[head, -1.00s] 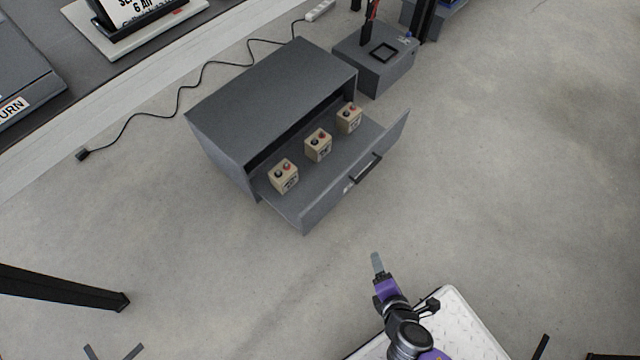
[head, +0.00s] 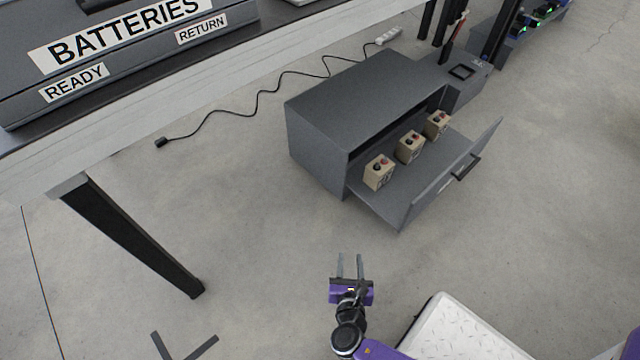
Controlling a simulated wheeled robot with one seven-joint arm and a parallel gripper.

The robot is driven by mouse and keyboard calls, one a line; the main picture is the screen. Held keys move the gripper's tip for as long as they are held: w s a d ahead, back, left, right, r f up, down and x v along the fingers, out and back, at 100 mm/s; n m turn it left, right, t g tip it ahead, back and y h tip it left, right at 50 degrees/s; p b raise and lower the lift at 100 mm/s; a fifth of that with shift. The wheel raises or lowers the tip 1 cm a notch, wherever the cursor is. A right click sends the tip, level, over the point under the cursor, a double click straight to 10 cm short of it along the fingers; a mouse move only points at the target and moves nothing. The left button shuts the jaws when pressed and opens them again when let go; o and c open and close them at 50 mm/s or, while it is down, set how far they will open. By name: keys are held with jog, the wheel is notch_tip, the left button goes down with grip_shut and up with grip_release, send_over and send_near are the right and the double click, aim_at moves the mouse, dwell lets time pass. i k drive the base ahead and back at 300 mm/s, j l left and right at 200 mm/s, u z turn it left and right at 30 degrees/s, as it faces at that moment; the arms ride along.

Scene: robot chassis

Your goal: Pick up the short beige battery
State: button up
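Three short beige batteries stand in a row in the pulled-out drawer (head: 405,203) of a grey cabinet (head: 362,100). They are the near battery (head: 379,172), the middle battery (head: 410,147) and the far battery (head: 436,125). Each has a red and a black terminal on top. My gripper (head: 349,258) is in front of the cabinet, low in the head view, below and left of the drawer. Its two fingers are apart with nothing between them. It touches no battery.
A workbench (head: 215,85) with a battery tray marked READY and RETURN (head: 120,50) is at the upper left, its black leg (head: 135,240) on the floor. A black cable (head: 258,100) runs behind the cabinet.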

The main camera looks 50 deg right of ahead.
aim_at(377, 172)
jog(key=i+j+u, duration=0.15)
jog(key=i+j, duration=0.45)
jog(key=i+z, duration=0.2)
jog(key=z, duration=0.2)
jog(key=i+j+z, duration=0.1)
jog(key=z, duration=0.3)
jog(key=i+j+z, duration=0.15)
jog(key=z, duration=0.25)
jog(key=i+j+z, duration=0.15)
jog(key=i+z, duration=0.25)
